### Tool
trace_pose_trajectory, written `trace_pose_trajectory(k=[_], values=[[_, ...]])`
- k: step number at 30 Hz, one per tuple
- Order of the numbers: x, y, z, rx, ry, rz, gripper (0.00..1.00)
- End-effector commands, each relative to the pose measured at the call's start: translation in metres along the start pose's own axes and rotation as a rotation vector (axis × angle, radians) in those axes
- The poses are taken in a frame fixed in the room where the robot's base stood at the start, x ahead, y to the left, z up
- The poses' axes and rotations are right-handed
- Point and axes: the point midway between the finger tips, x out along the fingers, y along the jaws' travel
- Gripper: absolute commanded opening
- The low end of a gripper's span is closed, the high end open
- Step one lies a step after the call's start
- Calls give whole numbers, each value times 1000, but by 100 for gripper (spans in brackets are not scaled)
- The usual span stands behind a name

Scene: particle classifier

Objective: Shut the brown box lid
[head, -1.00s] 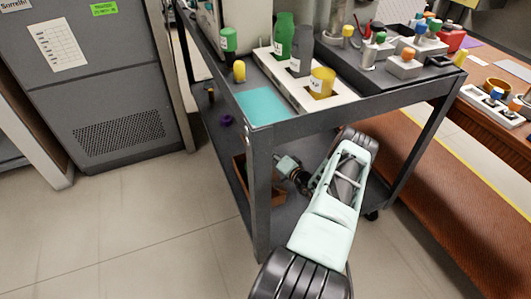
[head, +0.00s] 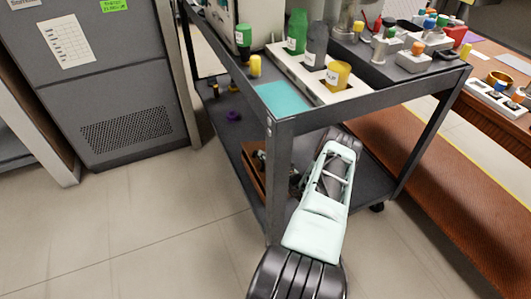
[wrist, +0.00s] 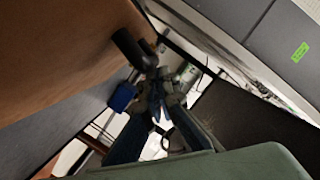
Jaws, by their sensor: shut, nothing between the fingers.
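The brown box (head: 250,172) sits on the lower shelf of the grey cart, partly hidden behind the cart's front post. In the wrist view a large brown panel (wrist: 60,55) fills the upper left, close to the camera, with a dark handle-like piece (wrist: 130,47) at its edge. I cannot tell for certain whether this panel is the lid or a wall. My gripper (wrist: 157,88) is shut and empty, close beside the panel's edge; whether it touches is unclear. In the head view the gripper is mostly hidden by the post and my arm.
The cart's post (head: 280,185) and top shelf (head: 375,100) frame the space around my arm. A purple item (head: 233,116) lies on the lower shelf. Bottles and a white rack (head: 290,75) stand on top. The floor at left is clear.

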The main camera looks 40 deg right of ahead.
Motion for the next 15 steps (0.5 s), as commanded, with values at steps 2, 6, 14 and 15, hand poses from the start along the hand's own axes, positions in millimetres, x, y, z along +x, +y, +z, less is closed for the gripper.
trace_pose_trajectory(k=[2, 6, 14, 15], values=[[3, 0, 12, 2, -2, -2, 0], [7, 0, 25, 2, -1, -3, 0], [11, 2, 41, 1, -1, -2, 0], [11, 3, 42, 1, -1, -2, 0]])
